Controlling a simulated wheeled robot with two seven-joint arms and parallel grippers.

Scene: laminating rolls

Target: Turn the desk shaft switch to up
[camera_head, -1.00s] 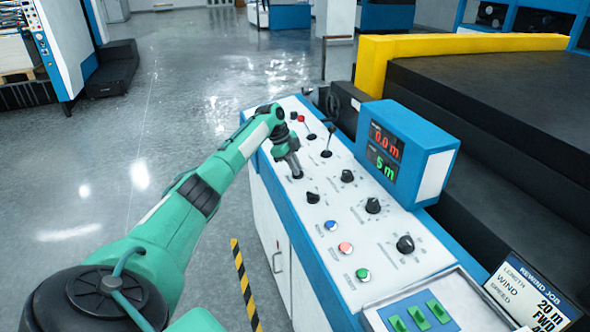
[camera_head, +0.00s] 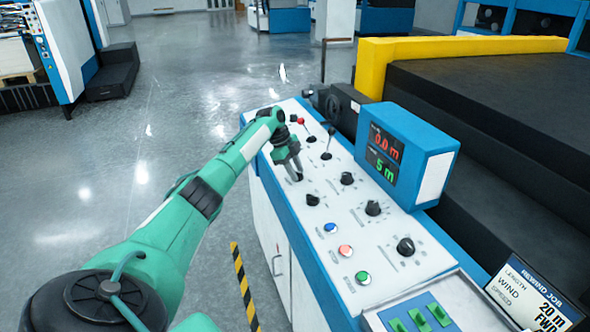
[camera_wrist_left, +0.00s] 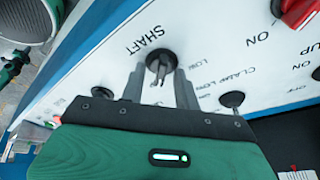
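Whether the fingers touch the knob cannot be told. In the head view my left gripper (camera_head: 296,177) is low over the panel's left side and hides the switch. My right gripper is not in view.
Another black knob (camera_wrist_left: 232,99) is close to the right finger. A black selector (camera_head: 312,199) sits in front. The blue display box (camera_head: 435,150) rises at right.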

